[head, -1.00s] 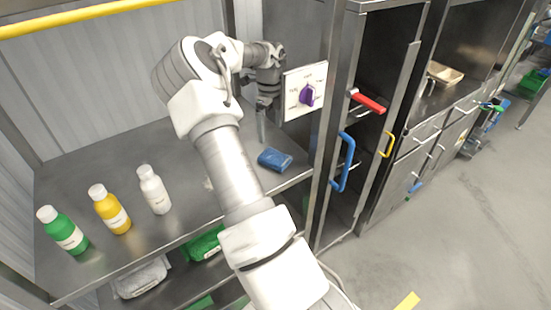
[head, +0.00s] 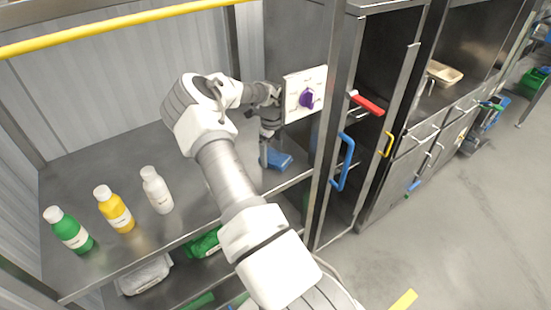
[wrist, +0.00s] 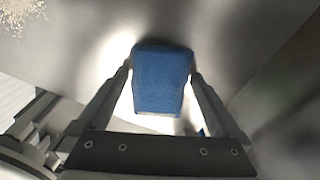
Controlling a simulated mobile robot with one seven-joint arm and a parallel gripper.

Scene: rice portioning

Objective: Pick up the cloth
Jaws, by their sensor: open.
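The blue folded cloth (head: 279,160) lies on the metal shelf in the head view, near its right end by the post. It also shows in the wrist view (wrist: 161,80), between the two fingers. My gripper (head: 264,160) points down at the cloth's left side in the head view. In the wrist view my gripper (wrist: 161,82) is open, with one finger on each side of the cloth. I cannot tell whether the fingers touch it. Part of the cloth is hidden behind the gripper in the head view.
Green (head: 70,231), yellow (head: 115,210) and white (head: 157,191) bottles stand on the shelf (head: 130,165) at left. A panel with a purple knob (head: 306,98) is close to my wrist. Scattered grains (wrist: 20,14) show in the wrist view's upper left corner.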

